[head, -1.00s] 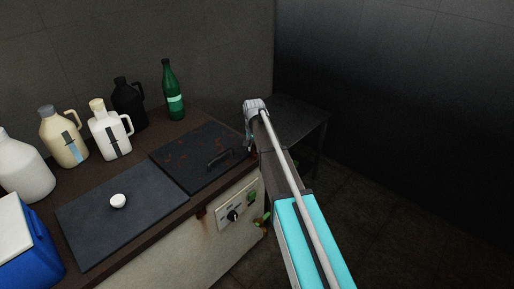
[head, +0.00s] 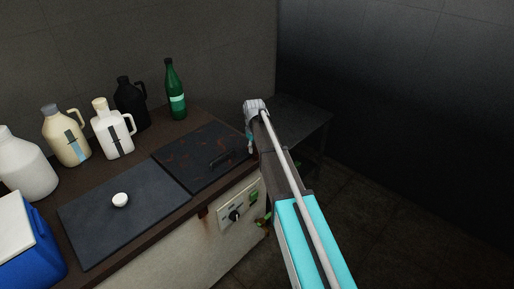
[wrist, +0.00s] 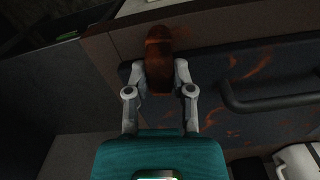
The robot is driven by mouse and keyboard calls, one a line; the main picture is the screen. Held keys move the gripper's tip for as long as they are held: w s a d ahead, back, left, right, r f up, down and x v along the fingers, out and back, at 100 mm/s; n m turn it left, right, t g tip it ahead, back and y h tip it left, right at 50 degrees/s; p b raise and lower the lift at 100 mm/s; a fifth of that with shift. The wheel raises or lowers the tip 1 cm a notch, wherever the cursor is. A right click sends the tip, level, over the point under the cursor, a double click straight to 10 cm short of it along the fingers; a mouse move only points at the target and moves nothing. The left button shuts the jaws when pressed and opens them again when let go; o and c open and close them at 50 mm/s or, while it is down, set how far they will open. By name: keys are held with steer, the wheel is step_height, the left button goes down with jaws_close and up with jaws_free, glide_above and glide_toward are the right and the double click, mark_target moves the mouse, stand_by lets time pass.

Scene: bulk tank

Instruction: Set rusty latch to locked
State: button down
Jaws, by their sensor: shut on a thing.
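The rusty latch (wrist: 158,62) is a reddish-brown, worn piece at the edge of the dark rusted lid in the wrist view. My gripper (wrist: 160,78) has its two grey fingers shut on it, one on each side. In the head view my gripper (head: 250,140) is low at the right end of the rusted lid (head: 190,165), and my arm hides the latch there. The lid's dark bar handle (head: 221,157) is to the left of my gripper; it also shows at the right in the wrist view (wrist: 270,100).
A plain dark lid (head: 150,225) with a white knob (head: 120,200) lies left. Several jugs and a green bottle (head: 175,90) stand behind. A control panel (head: 238,207) is on the tank's front. A dark side table (head: 305,118) stands right; open floor lies before it.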

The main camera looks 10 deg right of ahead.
steer(key=shift+s+n, duration=0.25)
steer(key=shift+n, duration=0.35)
steer(key=shift+d, duration=0.1)
steer(key=c, duration=0.5)
jaws_free()
steer(key=shift+w, duration=0.1)
steer(key=shift+r, duration=0.1)
